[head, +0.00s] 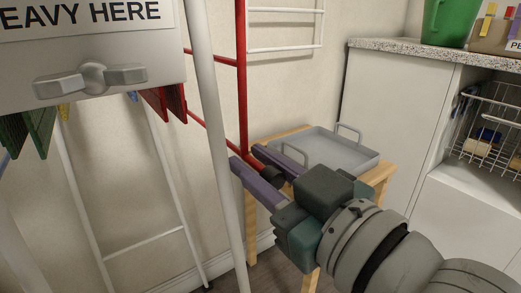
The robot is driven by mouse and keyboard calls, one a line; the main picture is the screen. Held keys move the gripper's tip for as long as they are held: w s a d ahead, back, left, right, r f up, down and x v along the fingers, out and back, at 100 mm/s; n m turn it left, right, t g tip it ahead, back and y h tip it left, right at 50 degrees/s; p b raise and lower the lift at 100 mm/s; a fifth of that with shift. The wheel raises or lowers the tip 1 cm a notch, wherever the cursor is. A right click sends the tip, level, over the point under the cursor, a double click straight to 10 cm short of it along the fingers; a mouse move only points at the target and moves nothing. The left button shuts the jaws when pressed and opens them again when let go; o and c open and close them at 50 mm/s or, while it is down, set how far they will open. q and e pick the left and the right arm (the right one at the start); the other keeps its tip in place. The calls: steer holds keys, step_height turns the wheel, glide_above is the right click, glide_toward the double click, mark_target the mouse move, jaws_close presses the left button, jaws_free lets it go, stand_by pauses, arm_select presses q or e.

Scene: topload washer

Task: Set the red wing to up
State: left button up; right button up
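The red wing (241,80) is a frame of red bars. One long bar runs down from the top of the view, and thinner bars cross to the left behind a white pole. Its lower end bends toward me and has a black tip (272,178). My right gripper (245,156) reaches in from the lower right with its two purple fingers apart. The red bar's lower end and black tip lie between the fingers. I cannot tell whether either finger touches them. My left gripper is not in view.
A white pole (214,130) stands just left of my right fingers. A grey tray (350,146) sits on a wooden stand (384,174) behind the gripper. A white cabinet (395,120) stands at right. A signed grey panel (150,60) hangs at upper left.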

jaws_close()
stand_by(0.9)
steer(key=shift+w+d, duration=0.1)
steer(key=shift+d, duration=0.05)
steer(key=w+d+r+n+p, duration=0.45)
steer(key=w+d+n, duration=0.3)
steer(key=d, duration=0.25)
steer(key=w+d+r+n+p, duration=0.1)
steer(key=d+r+n+p, duration=0.1)
steer(key=r+n, duration=0.3)
steer(key=w+d+r+n+p, duration=0.2)
steer(key=r+n+p, duration=0.3)
steer(key=r, duration=0.3)
steer(key=shift+d+r, duration=0.15)
steer(key=shift+r, duration=0.15)
steer(key=shift+n, duration=0.25)
